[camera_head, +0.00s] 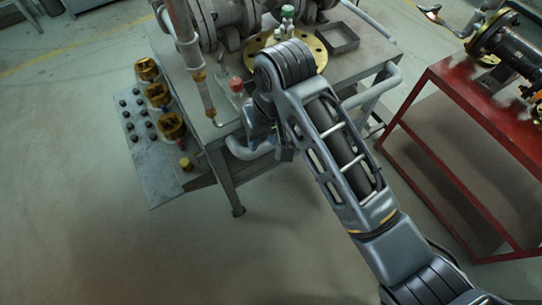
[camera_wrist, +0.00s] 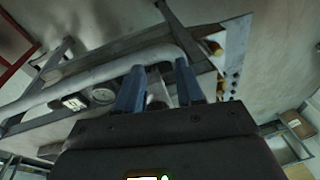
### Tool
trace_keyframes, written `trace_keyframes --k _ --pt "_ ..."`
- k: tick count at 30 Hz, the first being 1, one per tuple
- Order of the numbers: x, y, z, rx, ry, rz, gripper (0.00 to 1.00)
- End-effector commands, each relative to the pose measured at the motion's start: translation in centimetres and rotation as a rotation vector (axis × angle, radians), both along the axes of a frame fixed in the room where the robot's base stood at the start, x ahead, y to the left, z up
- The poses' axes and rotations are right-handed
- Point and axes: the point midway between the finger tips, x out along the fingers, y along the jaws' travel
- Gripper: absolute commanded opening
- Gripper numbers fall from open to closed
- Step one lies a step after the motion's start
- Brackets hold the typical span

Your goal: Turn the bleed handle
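A gate valve with grey flanged body (camera_head: 222,16) lies on a grey metal cart (camera_head: 355,62) at the top of the head view. I cannot clearly make out the bleed handle; a small red-topped part (camera_head: 236,85) stands on the cart beside my arm. My gripper (camera_head: 262,143) is at the cart's near edge, close to its tubular rail (camera_head: 240,151), and is partly hidden by my arm. In the wrist view my gripper (camera_wrist: 160,82) has its two blue fingers apart. A pale grey piece shows between them; contact cannot be told.
A side shelf (camera_head: 150,175) holds several brass-coloured parts (camera_head: 158,95) and dark knobs. A square tray (camera_head: 338,38) lies at the cart's back right. A red stand (camera_head: 440,125) with piping is at right. A round gauge (camera_wrist: 104,94) shows in the wrist view. Floor in front is clear.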

Motion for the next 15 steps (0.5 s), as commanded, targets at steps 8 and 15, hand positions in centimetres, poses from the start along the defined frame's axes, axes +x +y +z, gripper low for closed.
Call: trace_keyframes --k 8,15 --pt "-0.8 0.43 -1.29 0.046 -0.02 -0.016 0.37" --pt "-0.82 0.46 -1.33 0.05 -0.022 -0.016 0.37"
